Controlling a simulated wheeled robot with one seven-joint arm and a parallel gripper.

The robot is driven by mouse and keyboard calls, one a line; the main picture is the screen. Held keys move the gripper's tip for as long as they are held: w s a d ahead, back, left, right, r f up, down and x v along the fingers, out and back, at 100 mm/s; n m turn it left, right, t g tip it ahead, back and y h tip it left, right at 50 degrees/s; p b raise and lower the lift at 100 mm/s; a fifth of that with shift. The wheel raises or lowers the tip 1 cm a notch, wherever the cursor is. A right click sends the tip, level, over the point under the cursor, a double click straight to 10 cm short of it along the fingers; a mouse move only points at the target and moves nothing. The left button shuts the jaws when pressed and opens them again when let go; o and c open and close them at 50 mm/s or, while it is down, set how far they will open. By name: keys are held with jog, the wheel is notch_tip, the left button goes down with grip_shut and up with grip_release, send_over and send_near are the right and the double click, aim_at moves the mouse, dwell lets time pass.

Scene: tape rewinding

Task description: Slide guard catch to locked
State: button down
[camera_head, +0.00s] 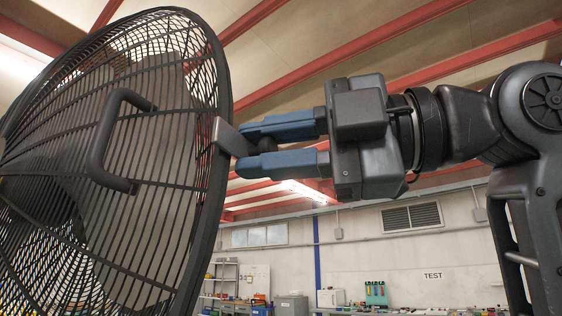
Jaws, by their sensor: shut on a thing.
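A large round black wire guard (165,190) fills the left side of the head view, with a dark curved handle (97,150) on its face. At the guard's right rim is a small grey metal catch (230,137). A dark rounded knob (266,145) sits just right of the grey piece. My gripper (262,147) reaches in from the right, and its two blue fingers are shut on the knob, one above and one below. The fingers partly hide the knob. I cannot tell how the catch is seated against the rim.
My arm extends from the right edge. Behind, far off, are a white wall with a vent (411,217), shelves (222,275) and benches with several items. Red beams cross the ceiling. The space below my gripper looks free.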

jog(key=shift+s, duration=0.15)
jog(key=c, duration=1.1)
grip_release()
jog(key=shift+b+v, duration=0.75)
jog(key=shift+v, duration=3.1)
